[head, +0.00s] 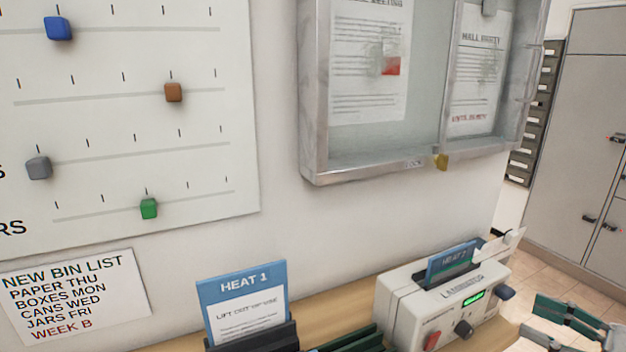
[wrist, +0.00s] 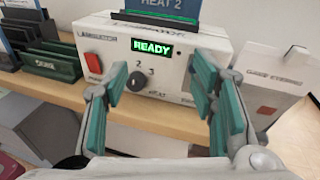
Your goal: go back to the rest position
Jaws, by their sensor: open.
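My gripper (wrist: 161,88) is open in the wrist view, with a teal-padded finger on each side and nothing between them. It faces the front of a white laminator (wrist: 198,45), which stands beyond the fingertips and shows a green READY display (wrist: 152,47). In the head view, part of my gripper (head: 570,322) shows at the bottom right corner, to the right of the laminator (head: 440,305). A blue-topped HEAT 2 card (head: 451,262) stands in the laminator's top slot. Whether the fingertips touch the laminator is unclear, but a gap appears.
A wooden shelf (head: 322,300) carries the laminator, a HEAT 1 card (head: 243,300) in a dark holder, and green racks. A white box (wrist: 268,88) with a red button is at right. A glass notice case (head: 312,100) and a slider board (head: 110,150) are on the wall.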

